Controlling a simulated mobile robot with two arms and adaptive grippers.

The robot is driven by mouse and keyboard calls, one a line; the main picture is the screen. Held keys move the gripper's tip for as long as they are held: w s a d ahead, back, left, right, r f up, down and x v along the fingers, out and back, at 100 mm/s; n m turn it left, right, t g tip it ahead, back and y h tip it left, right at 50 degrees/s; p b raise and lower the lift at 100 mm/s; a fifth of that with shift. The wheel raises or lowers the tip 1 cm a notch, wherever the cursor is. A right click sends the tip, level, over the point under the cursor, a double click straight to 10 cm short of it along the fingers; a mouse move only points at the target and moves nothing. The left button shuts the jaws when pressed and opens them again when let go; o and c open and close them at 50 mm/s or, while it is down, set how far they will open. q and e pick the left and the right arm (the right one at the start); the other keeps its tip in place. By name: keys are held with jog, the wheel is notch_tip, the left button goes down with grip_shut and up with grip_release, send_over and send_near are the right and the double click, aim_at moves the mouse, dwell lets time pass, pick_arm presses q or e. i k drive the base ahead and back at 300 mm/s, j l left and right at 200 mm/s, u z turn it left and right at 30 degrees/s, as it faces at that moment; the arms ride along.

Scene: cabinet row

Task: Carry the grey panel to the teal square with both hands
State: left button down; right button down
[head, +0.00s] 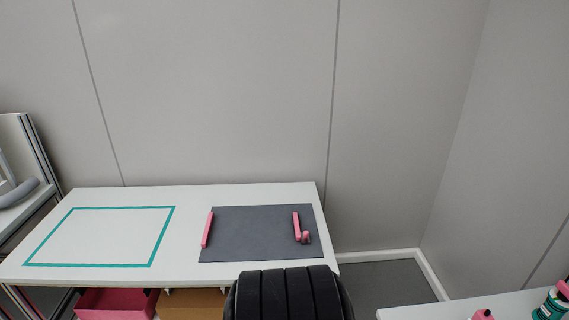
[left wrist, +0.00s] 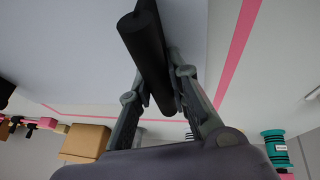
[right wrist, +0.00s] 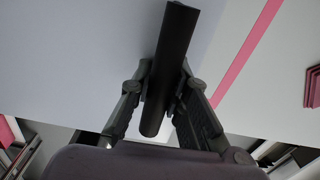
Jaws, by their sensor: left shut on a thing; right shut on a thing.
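The teal square (head: 153,245) is an outline on the left part of a white table. A dark grey panel (head: 255,238) with pink bars (head: 207,231) lies flat on the same table, right of the square. My left gripper (left wrist: 160,95) is shut on a black round bar (left wrist: 145,48). My right gripper (right wrist: 163,95) is shut on a similar black bar (right wrist: 172,45). A pale grey flat surface (left wrist: 70,45) lies behind the bar, and also in the right wrist view (right wrist: 80,50). Whether it is the task's panel I cannot tell. Neither gripper shows in the head view.
A pink stripe (left wrist: 238,50) crosses a white surface beside the pale one. A pink bin (head: 115,303) and a brown box (head: 190,303) sit under the table. Another white surface (head: 425,314) at lower right carries a teal container (head: 550,308). Walls close the back and right.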

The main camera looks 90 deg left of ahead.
aim_at(106, 234)
jog(key=k+u, duration=0.1)
jog(key=u, duration=0.25)
jog(key=k+u, duration=0.1)
jog(key=u, duration=0.65)
jog(key=j+u, duration=0.1)
jog(key=u, duration=0.75)
jog(key=j+u, duration=0.1)
jog(key=u, duration=0.75)
jog(key=i+j, duration=0.2)
jog(key=j, duration=0.2)
jog(key=i+j, duration=0.15)
jog(key=j, duration=0.3)
jog(key=i+j, duration=0.2)
jog(key=j, duration=0.2)
jog(key=i+j, duration=0.2)
jog(key=j, duration=0.2)
jog(key=i+j, duration=0.2)
jog(key=j, duration=0.2)
jog(key=i+j, duration=0.15)
jog(key=j, duration=0.3)
jog(key=i+j+u, duration=0.1)
jog(key=j, duration=0.3)
jog(key=i+j, duration=0.3)
jog(key=j, duration=0.1)
